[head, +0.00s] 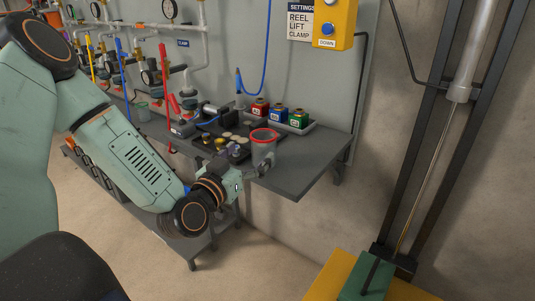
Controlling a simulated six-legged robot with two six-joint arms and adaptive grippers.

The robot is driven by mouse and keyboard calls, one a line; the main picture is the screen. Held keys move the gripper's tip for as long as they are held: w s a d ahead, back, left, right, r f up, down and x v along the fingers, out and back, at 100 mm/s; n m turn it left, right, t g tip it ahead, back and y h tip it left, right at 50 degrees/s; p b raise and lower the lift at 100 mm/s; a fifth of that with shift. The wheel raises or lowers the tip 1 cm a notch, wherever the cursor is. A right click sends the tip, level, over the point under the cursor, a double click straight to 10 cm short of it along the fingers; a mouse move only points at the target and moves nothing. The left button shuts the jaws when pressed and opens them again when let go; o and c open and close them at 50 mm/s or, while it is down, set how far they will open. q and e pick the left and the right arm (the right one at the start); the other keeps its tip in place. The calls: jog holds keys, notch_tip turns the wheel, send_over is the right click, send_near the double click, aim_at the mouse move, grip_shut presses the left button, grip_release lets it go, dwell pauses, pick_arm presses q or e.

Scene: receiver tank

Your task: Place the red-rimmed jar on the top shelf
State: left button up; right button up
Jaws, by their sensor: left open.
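The red-rimmed jar (263,149) is clear, with a red ring around its top. It stands upright on the grey bench top (303,177), near the front edge. My left gripper (262,170) is open, low beside the jar on its near side. Its fingers are small and dark here, and I cannot tell whether they touch the jar. The bench also has a lower shelf (190,243), partly hidden by my left arm. I cannot tell which surface is the top shelf. My right gripper is out of view.
A black tray with small parts (222,149) lies left of the jar. Red, blue and green containers (279,114) stand behind it. The bench's right end is clear. A yellow-based lift (350,275) stands at right.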

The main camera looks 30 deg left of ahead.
aim_at(257, 144)
pick_arm(q)
jog(key=shift+a+f, duration=0.1)
jog(key=shift+w+a+f, duration=0.15)
jog(key=shift+w, duration=0.05)
jog(key=shift+w+a+f+b, duration=0.15)
jog(key=shift+w+b, duration=0.25)
jog(key=shift+w, duration=0.35)
jog(key=shift+w+d+r+b, duration=0.2)
jog(key=shift+w+b, duration=0.15)
jog(key=shift+w, duration=0.15)
jog(key=w+b, duration=0.1)
jog(key=w, duration=0.1)
jog(key=w+b, duration=0.1)
jog(key=shift+w+a+r, duration=0.1)
jog(key=shift+w+a, duration=0.3)
jog(key=shift+w+d+r, duration=0.1)
jog(key=shift+w+d, duration=0.1)
jog(key=shift+w, duration=0.4)
jog(key=shift+a, duration=0.15)
jog(key=shift+s, duration=0.1)
jog(key=shift+c, duration=0.2)
